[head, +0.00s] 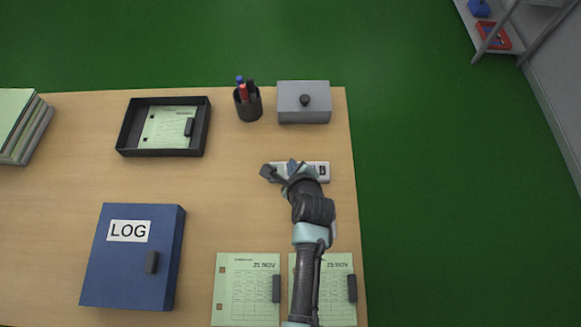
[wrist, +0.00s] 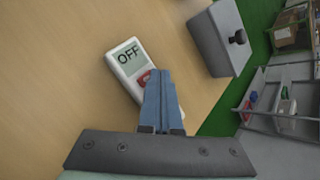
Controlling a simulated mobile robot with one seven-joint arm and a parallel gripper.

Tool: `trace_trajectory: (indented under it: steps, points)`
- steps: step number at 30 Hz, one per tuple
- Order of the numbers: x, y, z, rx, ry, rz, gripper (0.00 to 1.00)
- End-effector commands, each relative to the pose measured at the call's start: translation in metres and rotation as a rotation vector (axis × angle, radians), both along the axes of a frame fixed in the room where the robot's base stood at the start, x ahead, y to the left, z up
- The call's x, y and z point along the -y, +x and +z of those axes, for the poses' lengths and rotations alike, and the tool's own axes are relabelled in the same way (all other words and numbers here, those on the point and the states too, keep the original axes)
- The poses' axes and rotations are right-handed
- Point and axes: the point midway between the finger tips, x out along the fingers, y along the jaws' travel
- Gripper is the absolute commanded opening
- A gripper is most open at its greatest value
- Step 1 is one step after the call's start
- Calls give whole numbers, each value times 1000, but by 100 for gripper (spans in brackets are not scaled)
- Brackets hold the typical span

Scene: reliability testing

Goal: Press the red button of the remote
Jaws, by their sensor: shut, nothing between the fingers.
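The remote (wrist: 123,60) is a white handset with a screen reading OFF, lying on the wooden table (wrist: 75,70). Its red button (wrist: 145,76) shows partly, just beside the tips of my gripper (wrist: 158,76) in the wrist view. My gripper is shut and empty, with its blue-grey fingers over the lower part of the remote. I cannot tell whether the fingertips touch the button. In the head view the remote (head: 321,170) is mostly covered by my gripper (head: 290,165).
A grey box with a black knob (head: 303,103) and a pen cup (head: 248,103) stand behind the remote. A black tray (head: 121,139) and a blue LOG binder (head: 132,271) lie to the left.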

Motion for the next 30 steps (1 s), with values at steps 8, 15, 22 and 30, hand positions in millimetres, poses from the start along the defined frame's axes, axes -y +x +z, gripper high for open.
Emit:
trace_trajectory:
  steps: [8,15,22,30]
  points:
    - [0,0,-7,-1,0,0,0]
    - [0,0,-8,1,-1,0,0]
    - [0,0,-9,0,0,0,0]
    - [0,0,-12,0,0,0,0]
